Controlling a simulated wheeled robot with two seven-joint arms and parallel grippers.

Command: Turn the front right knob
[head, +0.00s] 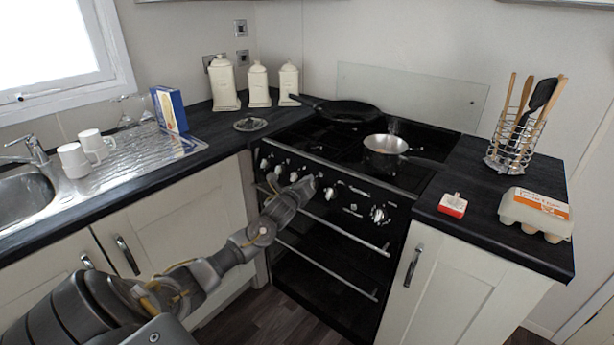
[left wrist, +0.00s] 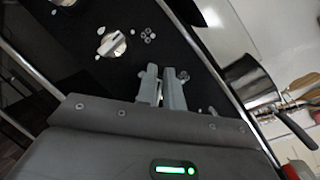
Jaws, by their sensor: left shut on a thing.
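The black stove (head: 330,240) has a row of white knobs along its front panel. The knob farthest right (head: 378,215) and the one left of it (head: 330,194) are both uncovered in the head view. My left gripper (head: 308,184) is at the panel, between that second knob and the group farther left. In the left wrist view its fingers (left wrist: 165,87) are close together at the panel, shut on a small pale part, apparently a knob, mostly hidden by the fingers. Another white knob (left wrist: 111,43) shows beyond them to the upper left. My right gripper is not visible.
A silver saucepan (head: 385,152) and a black frying pan (head: 345,110) stand on the hob. An oven rail (head: 345,232) runs below the knobs. A red-and-white object (head: 453,205) and an egg carton (head: 535,213) sit on the right counter.

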